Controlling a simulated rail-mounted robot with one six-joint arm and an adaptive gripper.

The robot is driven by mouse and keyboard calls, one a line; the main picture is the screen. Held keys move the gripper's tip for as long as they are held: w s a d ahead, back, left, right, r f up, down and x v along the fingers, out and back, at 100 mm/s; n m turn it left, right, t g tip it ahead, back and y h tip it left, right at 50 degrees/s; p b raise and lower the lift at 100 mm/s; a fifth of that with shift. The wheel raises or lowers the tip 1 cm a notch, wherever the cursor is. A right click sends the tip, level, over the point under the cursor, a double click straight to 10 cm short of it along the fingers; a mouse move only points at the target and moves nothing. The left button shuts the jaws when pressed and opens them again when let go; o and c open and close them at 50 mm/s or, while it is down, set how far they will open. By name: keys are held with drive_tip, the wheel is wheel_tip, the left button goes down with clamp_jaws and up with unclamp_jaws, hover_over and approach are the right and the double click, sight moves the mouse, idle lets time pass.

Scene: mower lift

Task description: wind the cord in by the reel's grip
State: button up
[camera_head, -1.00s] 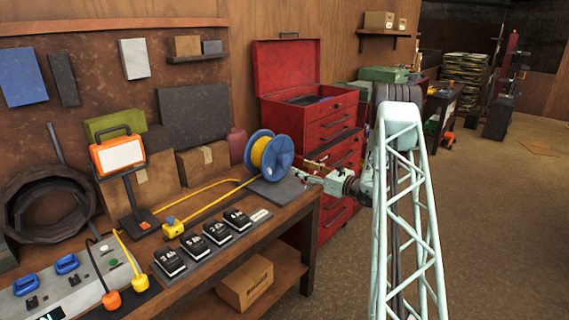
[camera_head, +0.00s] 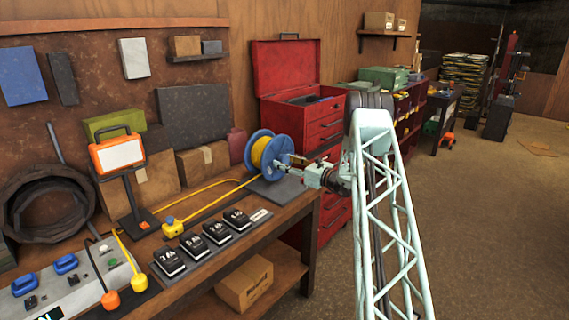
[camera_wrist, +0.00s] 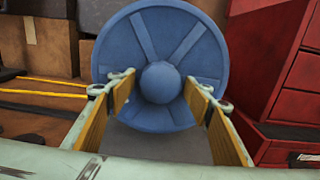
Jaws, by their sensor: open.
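The cord reel (camera_head: 256,148) has blue flanges and yellow cord wound on its core; it stands on the bench's far end. A yellow cord (camera_head: 208,205) runs from it along the bench to a yellow block (camera_head: 172,227). In the wrist view the blue flange (camera_wrist: 125,50) faces me, with a round blue knob (camera_wrist: 161,83), apparently the grip, near its middle. My gripper (camera_head: 285,163) is at the reel's right side. Its open jaws (camera_wrist: 160,90) lie left and right of the knob, with gaps visible on both sides.
The reel stands on a dark plate (camera_head: 282,192). A red tool chest (camera_head: 322,130) is close behind my gripper. An orange lamp (camera_head: 118,154), several black blocks (camera_head: 216,233) and a grey control box (camera_head: 75,290) are on the bench.

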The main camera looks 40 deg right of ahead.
drive_tip(key=shift+c, duration=0.2)
drive_tip(key=shift+w, duration=0.1)
drive_tip(key=c, duration=1.1)
drive_tip(key=shift+w+a+n+b, duration=0.1)
drive_tip(key=shift+a+n+b, duration=0.1)
drive_tip(key=shift+n+b, duration=0.15)
